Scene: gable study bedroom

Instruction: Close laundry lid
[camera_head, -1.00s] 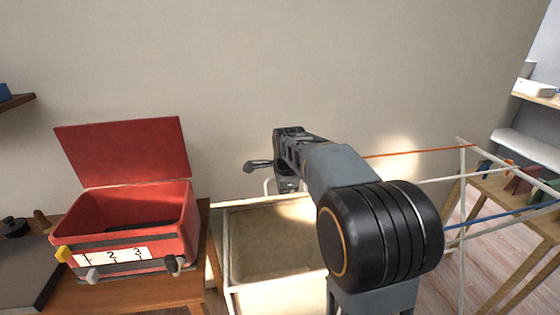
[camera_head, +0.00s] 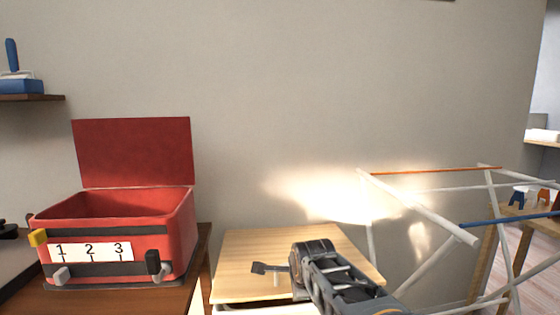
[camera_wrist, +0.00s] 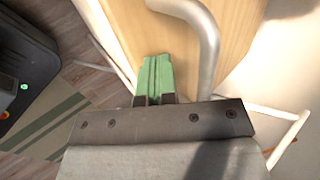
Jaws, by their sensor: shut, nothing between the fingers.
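The laundry hamper's light wooden lid (camera_head: 240,250) lies about flat over the white-framed hamper (camera_head: 262,307) in the head view. I cannot tell whether its front edge rests fully on the rim. In the wrist view the lid (camera_wrist: 245,20) fills the top middle and carries a curved grey handle (camera_wrist: 208,40). My gripper (camera_wrist: 155,75) has its green fingers shut and empty, over the lid beside the handle. I cannot tell whether the fingertips touch the lid. In the head view my dark wrist covers the lid's middle and hides the fingers.
A red box (camera_head: 120,235) with its lid up stands on a brown table (camera_head: 130,300) to the left. A drying rack (camera_head: 430,215) with white bars stands close on the right. The wall is behind the hamper.

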